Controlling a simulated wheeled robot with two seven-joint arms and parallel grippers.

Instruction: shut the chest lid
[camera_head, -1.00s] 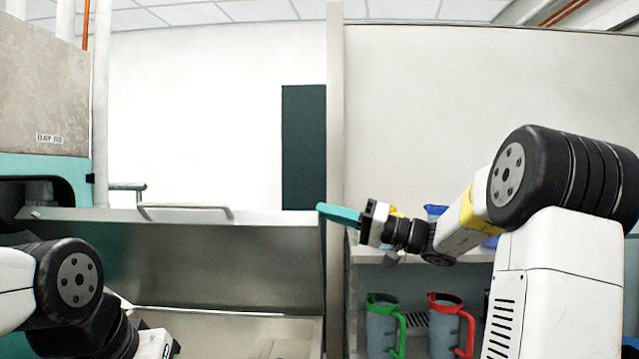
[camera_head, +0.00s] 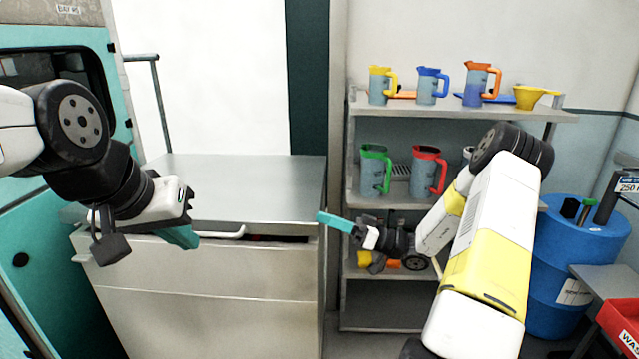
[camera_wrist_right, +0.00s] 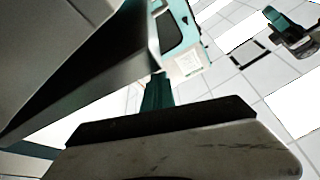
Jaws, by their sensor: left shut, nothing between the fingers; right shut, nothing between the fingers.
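The metal chest (camera_head: 210,320) stands at centre left. Its lid (camera_head: 240,185) lies nearly flat over it, with a bar handle (camera_head: 215,233) along the front edge. A narrow dark gap shows under the lid's front edge at the right. My left gripper (camera_head: 182,238) is shut and empty, in front of the lid's left front part; I cannot tell if it touches. My right gripper (camera_head: 335,222) is shut and empty near the chest's right front corner. Its teal fingers also show in the right wrist view (camera_wrist_right: 156,95), beside a grey metal surface.
A shelf rack (camera_head: 455,205) to the right holds several coloured jugs and a yellow funnel (camera_head: 530,97). A blue drum (camera_head: 575,260) stands further right, next to a red bin (camera_head: 622,325). A teal cabinet (camera_head: 60,240) stands at the left.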

